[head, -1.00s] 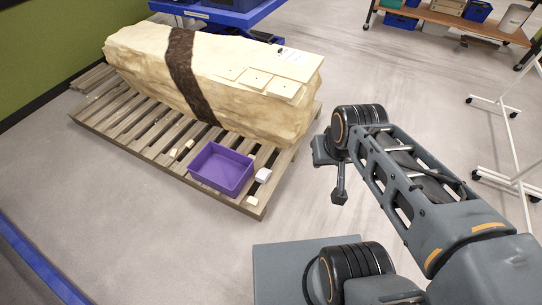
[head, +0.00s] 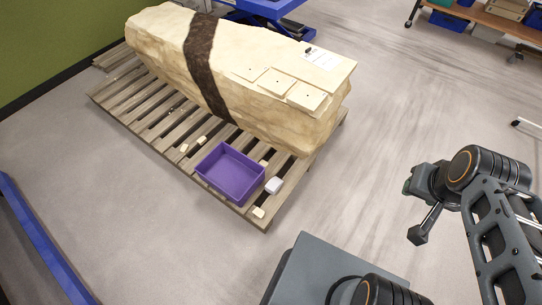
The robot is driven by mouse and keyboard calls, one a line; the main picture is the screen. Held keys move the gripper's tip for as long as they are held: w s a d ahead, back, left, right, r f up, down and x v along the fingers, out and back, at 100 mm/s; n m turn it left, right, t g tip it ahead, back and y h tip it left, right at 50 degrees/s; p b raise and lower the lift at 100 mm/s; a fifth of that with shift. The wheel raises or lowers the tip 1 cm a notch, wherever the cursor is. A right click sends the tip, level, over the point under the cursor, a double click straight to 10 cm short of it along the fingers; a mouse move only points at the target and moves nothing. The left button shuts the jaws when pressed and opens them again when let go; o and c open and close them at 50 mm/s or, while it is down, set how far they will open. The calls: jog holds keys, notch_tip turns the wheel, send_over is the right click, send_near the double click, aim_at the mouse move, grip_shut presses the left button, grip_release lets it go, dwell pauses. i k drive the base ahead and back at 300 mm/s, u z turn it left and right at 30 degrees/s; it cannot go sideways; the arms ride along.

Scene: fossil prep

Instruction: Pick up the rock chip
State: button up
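Several small cream rock chips lie on a wooden pallet (head: 150,132). One chip (head: 258,212) is at the pallet's near corner, in front of a purple tray (head: 205,178). Two more, a chip (head: 201,140) and a chip (head: 184,148), lie left of the tray. I cannot tell which chip is meant. My gripper (head: 417,236) hangs at the right, well apart from the pallet and chips. Its fingers are too small and dark to tell whether they are open.
A pale whitish block (head: 273,186) sits right of the tray. A large cream rock block (head: 160,48) with a dark band fills the pallet's back. Blue rails (head: 40,240) run at lower left. Open floor lies between the pallet and my arm.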

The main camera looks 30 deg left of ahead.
aim_at(262, 161)
jog(key=i, duration=1.55)
jog(key=u, duration=3.2)
